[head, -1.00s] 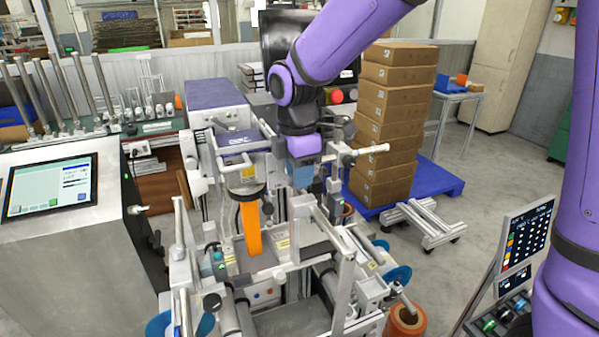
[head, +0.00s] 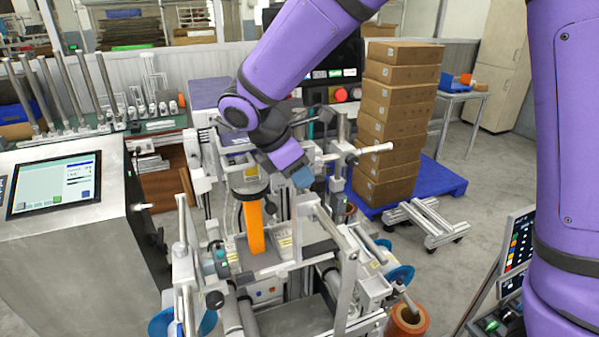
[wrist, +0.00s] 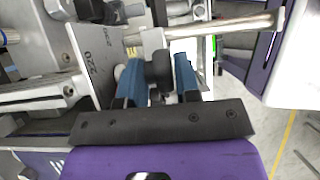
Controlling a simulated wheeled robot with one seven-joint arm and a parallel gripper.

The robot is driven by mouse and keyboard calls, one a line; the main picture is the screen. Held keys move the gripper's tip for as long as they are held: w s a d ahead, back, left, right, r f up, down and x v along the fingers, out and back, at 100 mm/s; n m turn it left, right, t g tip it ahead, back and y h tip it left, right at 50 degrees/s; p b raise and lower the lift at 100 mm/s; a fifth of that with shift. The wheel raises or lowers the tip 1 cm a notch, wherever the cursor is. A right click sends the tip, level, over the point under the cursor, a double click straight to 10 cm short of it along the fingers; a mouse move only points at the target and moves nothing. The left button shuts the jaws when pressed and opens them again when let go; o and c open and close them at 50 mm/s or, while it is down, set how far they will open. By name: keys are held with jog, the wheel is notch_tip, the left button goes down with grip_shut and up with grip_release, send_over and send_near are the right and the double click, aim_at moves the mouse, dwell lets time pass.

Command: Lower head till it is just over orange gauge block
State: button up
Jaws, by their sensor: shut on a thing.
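The orange gauge block (head: 254,228) stands upright on the machine's bed in the head view. The head, with a dark round disc (head: 249,192) at its underside, sits directly above the block's top. Any gap between them is too small to judge. My gripper (head: 302,177) is to the right of the head, its blue fingers pointing down and right at the machine. In the wrist view, my gripper (wrist: 158,80) is shut on a black knob (wrist: 158,68) between its blue fingers. The knob is hidden behind the fingers in the head view.
Metal rails and posts (head: 345,235) of the machine crowd around my gripper. A screen on a console (head: 55,183) is at left. Stacked cartons (head: 395,120) stand on a blue pallet (head: 440,178) behind at right. An orange roll (head: 407,322) is at the front right. Open floor lies at right.

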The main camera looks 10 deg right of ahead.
jog(key=shift+s, duration=0.2)
jog(key=o, duration=0.7)
jog(key=shift+s+r, duration=0.15)
jog(key=shift+c, duration=0.2)
jog(key=shift+a+r, duration=0.1)
jog(key=shift+r, duration=0.05)
jog(key=w+v, duration=0.1)
jog(key=v, duration=0.9)
jog(key=shift+s+a+r, duration=0.15)
jog(key=shift+s+a, duration=0.05)
jog(key=shift+s, duration=0.25)
